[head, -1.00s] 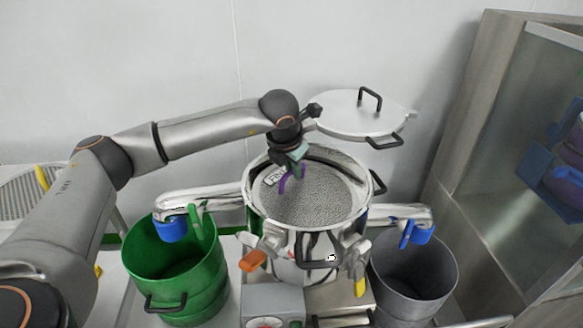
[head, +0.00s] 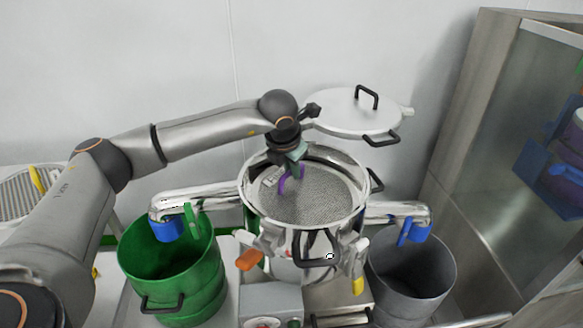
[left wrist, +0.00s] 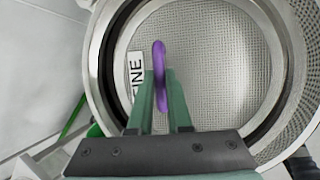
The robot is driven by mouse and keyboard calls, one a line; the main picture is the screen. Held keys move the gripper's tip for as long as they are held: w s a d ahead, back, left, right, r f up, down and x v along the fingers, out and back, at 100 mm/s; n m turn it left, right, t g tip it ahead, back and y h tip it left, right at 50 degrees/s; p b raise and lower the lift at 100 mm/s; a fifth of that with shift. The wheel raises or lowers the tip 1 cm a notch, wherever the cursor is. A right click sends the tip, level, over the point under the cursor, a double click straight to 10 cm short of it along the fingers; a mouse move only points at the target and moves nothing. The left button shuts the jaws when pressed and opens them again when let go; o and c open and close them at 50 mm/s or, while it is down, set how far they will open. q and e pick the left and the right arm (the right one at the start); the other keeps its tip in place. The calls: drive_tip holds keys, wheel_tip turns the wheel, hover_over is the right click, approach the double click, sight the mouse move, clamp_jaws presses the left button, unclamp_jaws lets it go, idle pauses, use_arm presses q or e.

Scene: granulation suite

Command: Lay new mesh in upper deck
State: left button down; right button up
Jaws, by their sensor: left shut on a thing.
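The new mesh (head: 310,203) is a round grey woven disc with a purple handle (left wrist: 159,68) and a white FINE label (left wrist: 136,72). In the head view it lies inside the shiny round upper deck (head: 348,160), below its rim. I cannot tell whether it rests fully flat there. My left gripper (head: 292,170) reaches down over the deck from the left and is shut on the purple handle. In the left wrist view, the green fingers (left wrist: 160,98) meet at the handle, with the mesh behind. My right gripper is not in view.
A lid (head: 352,112) with black handles is behind the deck. A green bin (head: 140,265) stands left and a grey bin (head: 440,280) right, under the side spouts. A glass-fronted cabinet (head: 480,140) stands at right. An orange knob (head: 249,260) juts out in front.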

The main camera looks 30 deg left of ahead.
use_arm(q)
drive_tip(key=shift+s+f+b, duration=0.1)
drive_tip(key=shift+f+b, duration=0.5)
drive_tip(key=shift+f, duration=0.2)
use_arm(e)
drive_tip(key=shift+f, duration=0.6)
use_arm(q)
drive_tip(key=c, duration=0.8)
unclamp_jaws()
drive_tip(key=shift+r, duration=0.1)
drive_tip(key=shift+o, duration=0.2)
drive_tip(key=shift+s+d+r, duration=0.1)
drive_tip(key=shift+r, duration=0.6)
drive_tip(key=v, duration=1.1)
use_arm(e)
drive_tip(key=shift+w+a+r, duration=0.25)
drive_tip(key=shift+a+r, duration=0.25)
use_arm(q)
drive_tip(key=shift+s, duration=0.1)
